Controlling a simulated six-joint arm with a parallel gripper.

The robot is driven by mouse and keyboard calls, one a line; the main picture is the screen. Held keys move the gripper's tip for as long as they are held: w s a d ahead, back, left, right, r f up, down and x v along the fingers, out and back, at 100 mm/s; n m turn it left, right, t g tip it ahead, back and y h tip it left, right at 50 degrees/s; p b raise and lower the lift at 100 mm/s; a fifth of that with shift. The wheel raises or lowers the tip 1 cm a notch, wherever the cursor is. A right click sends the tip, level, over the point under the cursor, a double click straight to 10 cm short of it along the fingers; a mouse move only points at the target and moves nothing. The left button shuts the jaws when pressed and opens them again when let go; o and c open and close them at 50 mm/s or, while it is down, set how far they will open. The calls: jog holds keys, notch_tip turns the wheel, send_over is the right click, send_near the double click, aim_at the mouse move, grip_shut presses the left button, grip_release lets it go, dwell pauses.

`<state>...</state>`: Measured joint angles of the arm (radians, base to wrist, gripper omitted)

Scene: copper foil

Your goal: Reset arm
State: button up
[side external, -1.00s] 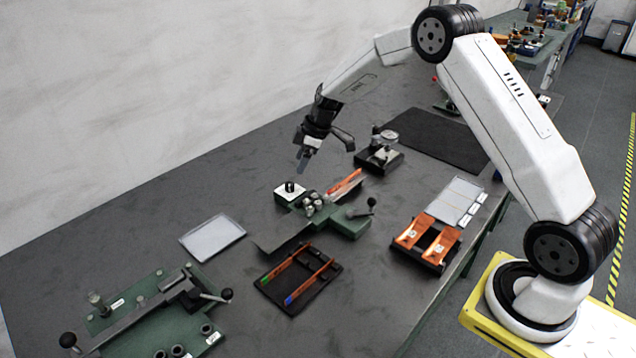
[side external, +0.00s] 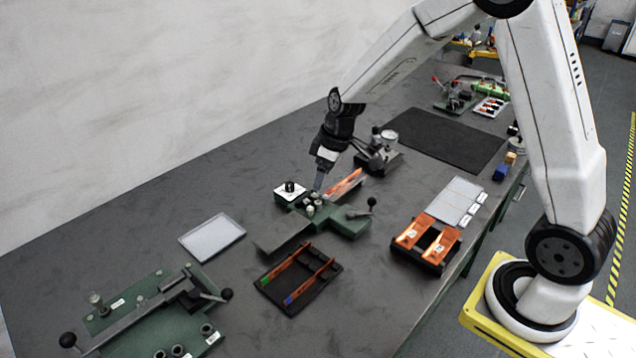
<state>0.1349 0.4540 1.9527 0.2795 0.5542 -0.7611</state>
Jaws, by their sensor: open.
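My gripper (side external: 320,178) is at the end of the white arm, pointing down. Its fingertips are at the back of the green fixture (side external: 345,222), close over its metal posts; I cannot tell whether they touch. The jaws are open, with nothing seen between them. A copper foil strip (side external: 346,184) lies tilted on the fixture, just right of the fingers. A white square plate with a black knob (side external: 290,190) is at the fixture's back left.
A black tray (side external: 300,292) with two copper strips lies in front. A black holder (side external: 440,262) with copper pieces is at right. A green lever tool (side external: 150,312) stands front left. A clear sheet (side external: 212,237), a gauge stand (side external: 378,155) and a dark mat (side external: 445,140) lie around.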

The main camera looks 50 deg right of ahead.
jog(key=s+a+m, duration=0.1)
jog(key=s+m, duration=0.1)
jog(key=s, duration=0.6)
jog(key=s+a+m+h, duration=0.1)
jog(key=s+a+m, duration=0.1)
jog(key=s, duration=0.7)
jog(key=shift+a+r+m, duration=0.25)
jog(key=shift+r+m, duration=0.05)
jog(key=shift+r, duration=0.1)
